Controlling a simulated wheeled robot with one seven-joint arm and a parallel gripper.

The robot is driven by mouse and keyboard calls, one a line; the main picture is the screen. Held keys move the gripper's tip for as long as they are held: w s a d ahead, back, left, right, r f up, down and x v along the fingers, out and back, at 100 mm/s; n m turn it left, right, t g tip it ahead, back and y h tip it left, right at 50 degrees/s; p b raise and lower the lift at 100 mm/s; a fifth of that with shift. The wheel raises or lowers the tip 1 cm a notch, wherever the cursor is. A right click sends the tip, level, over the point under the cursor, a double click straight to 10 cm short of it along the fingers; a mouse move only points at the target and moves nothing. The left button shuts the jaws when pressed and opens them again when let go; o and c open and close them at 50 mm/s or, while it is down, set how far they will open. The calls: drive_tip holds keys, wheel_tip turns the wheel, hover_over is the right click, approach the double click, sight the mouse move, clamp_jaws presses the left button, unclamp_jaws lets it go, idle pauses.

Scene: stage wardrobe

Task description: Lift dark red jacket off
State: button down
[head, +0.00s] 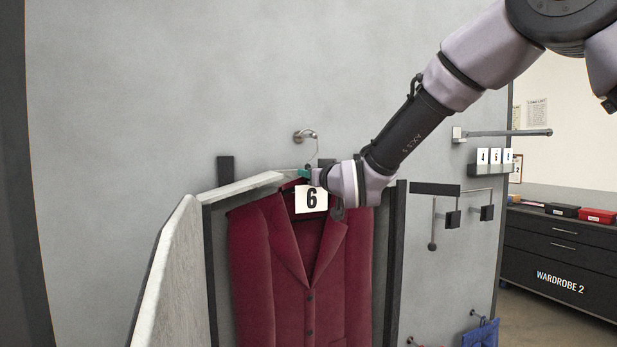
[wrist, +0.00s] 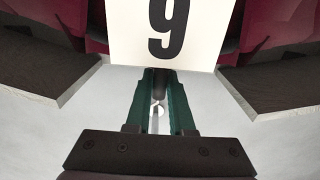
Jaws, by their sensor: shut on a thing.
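The dark red jacket (head: 284,262) hangs upright on a hanger in front of a grey wall, with a white card numbered 6 (head: 311,199) at its collar. My gripper (head: 306,174) is at the top of the hanger, just above the collar. In the wrist view the green fingers of my gripper (wrist: 159,100) are closed around the thin hanger stem. The card (wrist: 172,35) and red cloth (wrist: 285,22) show beyond them. A metal wall hook (head: 306,135) is above, with the thin hanger hook reaching up to it. I cannot tell whether they touch.
An open pale panel (head: 166,262) and dark-edged frame (head: 394,265) flank the jacket. To the right are a wall rail (head: 510,133), small black hooks (head: 453,218) and a blue item (head: 482,334). A black drawer cabinet (head: 560,262) stands far right.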

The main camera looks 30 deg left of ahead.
drive_tip(key=shift+s+d+r, duration=0.1)
drive_tip(key=shift+r, duration=0.15)
drive_tip(key=v, duration=0.8)
drive_tip(key=shift+s+d, duration=0.15)
drive_tip(key=shift+d, duration=0.15)
idle(0.9)
drive_tip(key=shift+s+d, duration=0.1)
idle(0.3)
drive_tip(key=v, duration=1.5)
drive_tip(key=shift+s+d, duration=0.2)
drive_tip(key=shift+d, duration=0.15)
